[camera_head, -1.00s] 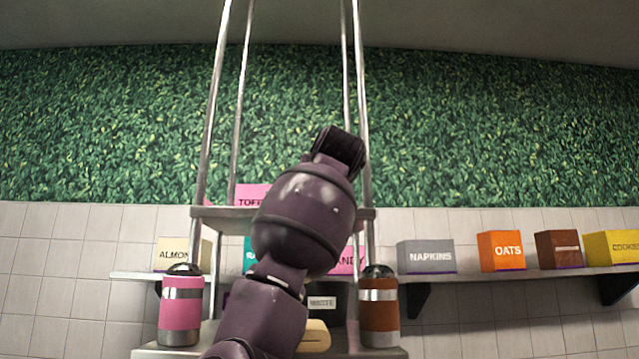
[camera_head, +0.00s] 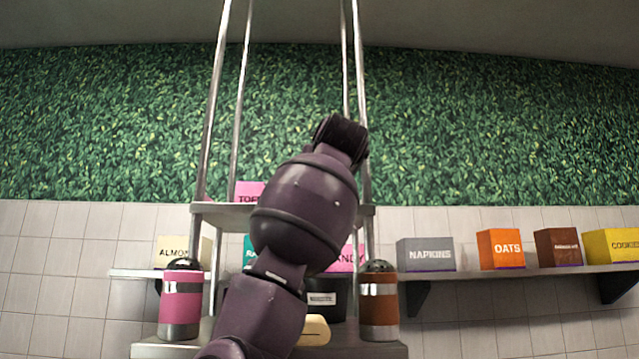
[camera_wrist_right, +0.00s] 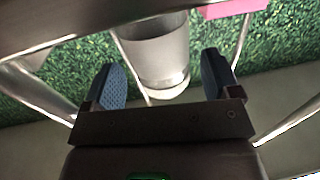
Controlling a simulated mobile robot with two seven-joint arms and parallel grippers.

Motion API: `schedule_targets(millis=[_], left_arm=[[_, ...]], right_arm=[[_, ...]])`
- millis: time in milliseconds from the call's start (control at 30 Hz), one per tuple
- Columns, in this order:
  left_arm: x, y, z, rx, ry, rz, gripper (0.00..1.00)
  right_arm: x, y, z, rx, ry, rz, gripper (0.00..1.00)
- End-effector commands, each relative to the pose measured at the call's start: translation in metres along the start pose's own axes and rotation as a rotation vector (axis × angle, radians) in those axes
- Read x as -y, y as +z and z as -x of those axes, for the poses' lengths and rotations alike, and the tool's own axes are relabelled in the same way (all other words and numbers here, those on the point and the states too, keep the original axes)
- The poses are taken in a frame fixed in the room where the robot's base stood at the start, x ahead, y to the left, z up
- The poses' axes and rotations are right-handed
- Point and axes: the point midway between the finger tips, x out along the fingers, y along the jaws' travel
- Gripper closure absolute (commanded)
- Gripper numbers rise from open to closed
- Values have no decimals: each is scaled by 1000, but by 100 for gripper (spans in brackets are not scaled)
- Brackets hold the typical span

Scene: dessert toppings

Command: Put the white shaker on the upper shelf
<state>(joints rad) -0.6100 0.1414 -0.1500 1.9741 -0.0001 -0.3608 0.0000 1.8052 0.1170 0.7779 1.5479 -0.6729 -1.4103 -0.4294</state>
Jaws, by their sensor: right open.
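In the right wrist view the white shaker (camera_wrist_right: 156,48) shows as a pale grey-white cylinder. It appears upside down against the grey upper shelf (camera_wrist_right: 55,22), and I cannot tell clearly whether it rests there. My right gripper (camera_wrist_right: 160,62) is open, with one blue-padded finger on each side of the shaker. A gap shows beside each finger near the shaker's narrow end. In the head view my right arm covers the middle of the upper shelf (camera_head: 222,212), hiding the shaker and gripper. My left gripper is not in view.
A pink box (camera_head: 249,190) stands on the upper shelf. On the lower shelf (camera_head: 160,350) stand a pink shaker (camera_head: 180,306) and a brown shaker (camera_head: 379,312). Metal posts (camera_head: 214,100) rise at the sides. A wall shelf holds a napkins box (camera_head: 426,255) and several others.

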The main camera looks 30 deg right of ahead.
Motion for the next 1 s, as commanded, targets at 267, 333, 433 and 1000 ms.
schedule_targets(millis=[267, 333, 433, 1000], left_arm=[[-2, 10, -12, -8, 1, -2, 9], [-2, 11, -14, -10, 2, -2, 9], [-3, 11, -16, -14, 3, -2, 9], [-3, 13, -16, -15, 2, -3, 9]], right_arm=[[0, 3, 56, -2, 0, 0, 17], [0, 2, 67, -2, 0, 0, 17], [0, 2, 81, -2, 0, 1, 17], [0, 0, 96, 0, 0, 0, 17]])
